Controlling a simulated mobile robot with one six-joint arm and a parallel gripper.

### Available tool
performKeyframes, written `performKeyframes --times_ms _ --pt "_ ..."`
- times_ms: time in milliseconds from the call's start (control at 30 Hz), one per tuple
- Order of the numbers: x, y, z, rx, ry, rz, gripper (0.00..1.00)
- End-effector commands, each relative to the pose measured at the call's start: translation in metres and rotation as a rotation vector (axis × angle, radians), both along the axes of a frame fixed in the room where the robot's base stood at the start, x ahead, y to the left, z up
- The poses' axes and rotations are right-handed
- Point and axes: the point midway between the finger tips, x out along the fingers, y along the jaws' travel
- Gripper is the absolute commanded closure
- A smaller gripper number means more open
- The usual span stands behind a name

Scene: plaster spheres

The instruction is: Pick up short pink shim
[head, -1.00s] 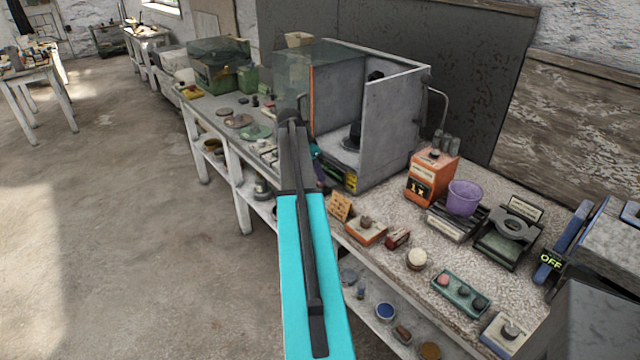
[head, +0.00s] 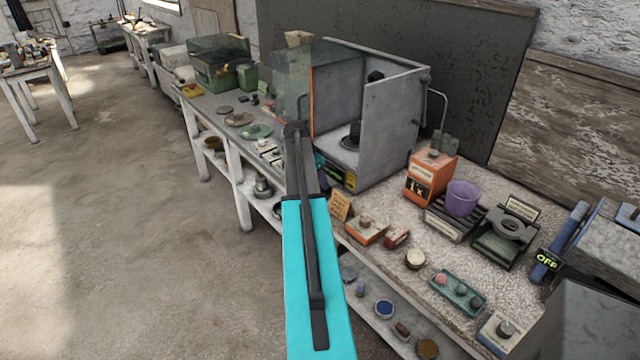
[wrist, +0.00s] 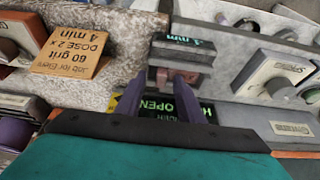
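My gripper (wrist: 158,88) shows in the wrist view with two purple fingers standing apart, and nothing is clearly held between them. A small dull pinkish piece (wrist: 186,76) lies just beyond the right fingertip, in front of a grey block with a lit "mm" label (wrist: 184,44); it may be the short pink shim, but its length is hard to judge. In the head view my arm hides the gripper and the spot in front of it, and I cannot pick out the shim there.
A lit display reading "OPEN" (wrist: 170,108) sits below the fingers. In the head view, a grey open-fronted cabinet (head: 392,125), an orange box (head: 431,176) and a purple cup (head: 462,198) crowd the bench.

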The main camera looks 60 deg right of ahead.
Motion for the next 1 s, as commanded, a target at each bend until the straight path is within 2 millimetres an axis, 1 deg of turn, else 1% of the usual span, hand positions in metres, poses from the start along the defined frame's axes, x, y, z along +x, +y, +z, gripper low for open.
performKeyframes --times_ms 100,133,267,300,333,767,1000 --pt "0.0 0.0 0.0 0.0 0.0 0.0 0.66" --pt "0.0 0.0 0.0 0.0 0.0 0.0 0.69" --pt "0.0 0.0 0.0 0.0 0.0 0.0 0.91" --pt "0.0 0.0 0.0 0.0 0.0 0.0 0.98" --pt "0.0 0.0 0.0 0.0 0.0 0.0 1.0" --pt "0.001 0.0 0.002 0.0 -0.001 0.001 1.0" --pt "0.001 0.0 0.013 0.0 -0.001 0.001 1.0"
